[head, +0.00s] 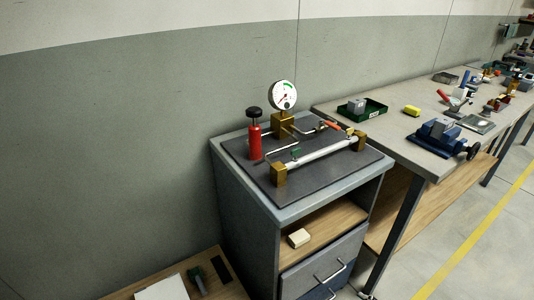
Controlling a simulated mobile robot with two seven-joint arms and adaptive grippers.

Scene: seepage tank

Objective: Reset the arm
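Neither of my arms nor grippers shows in the head view. A test rig stands on a dark plate (328,190) on top of a grey cabinet (243,235). The rig has a red cylinder (255,142) with a black knob, a round white dial gauge (282,95) on a brass block (283,126), and a pale horizontal tube (322,152) between two brass end blocks. An orange handle (330,125) lies near the back right of the rig. The gauge reading is too small to tell.
The cabinet's open shelf holds a cream block (299,238) above a drawer (325,265). A workbench (390,140) on the right carries a green tray (371,110), a yellow block (412,111) and a blue vise (437,138). A low wooden surface (226,289) is at bottom left. Floor is clear at right.

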